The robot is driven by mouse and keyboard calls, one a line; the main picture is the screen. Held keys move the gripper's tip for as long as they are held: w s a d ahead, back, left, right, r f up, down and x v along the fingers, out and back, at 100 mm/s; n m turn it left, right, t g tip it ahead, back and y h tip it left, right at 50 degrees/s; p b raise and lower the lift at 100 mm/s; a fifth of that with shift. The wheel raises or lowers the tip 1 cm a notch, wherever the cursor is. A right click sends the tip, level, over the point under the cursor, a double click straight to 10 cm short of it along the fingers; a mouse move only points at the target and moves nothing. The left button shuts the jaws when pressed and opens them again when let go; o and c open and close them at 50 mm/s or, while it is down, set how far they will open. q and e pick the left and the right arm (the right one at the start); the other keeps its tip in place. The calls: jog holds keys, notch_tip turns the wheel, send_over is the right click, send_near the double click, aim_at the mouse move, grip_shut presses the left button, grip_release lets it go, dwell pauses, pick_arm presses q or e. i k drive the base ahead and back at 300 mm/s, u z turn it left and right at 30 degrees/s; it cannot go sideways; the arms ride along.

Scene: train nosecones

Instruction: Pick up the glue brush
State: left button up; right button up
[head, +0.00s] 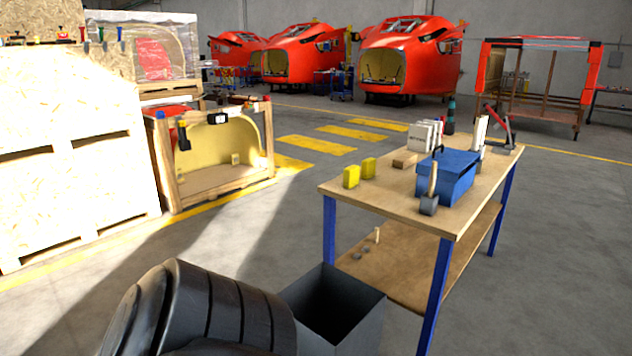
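I cannot pick out a glue brush for certain. On the wooden lower shelf (400,268) of the workbench, a small pale upright stick (377,235) stands near some small grey round pieces (364,252); it is too small to tell what it is. On the benchtop (345,190), a tool with a wooden handle and a grey block-like head (429,204) leans against the front of a blue box (449,174). Neither gripper is in view. Only a dark, ribbed part of my own arm shows at the bottom.
Two yellow blocks (351,177), white cartons (424,140), a dark bottle (450,116) and a red-handled tool (497,124) are on the bench. An open grey bin (365,318) stands before it. Wooden crates (70,160) are at left. Floor between is clear.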

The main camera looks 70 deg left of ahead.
aim_at(432, 180)
jog(key=u, duration=1.1)
jog(key=i, duration=0.5)
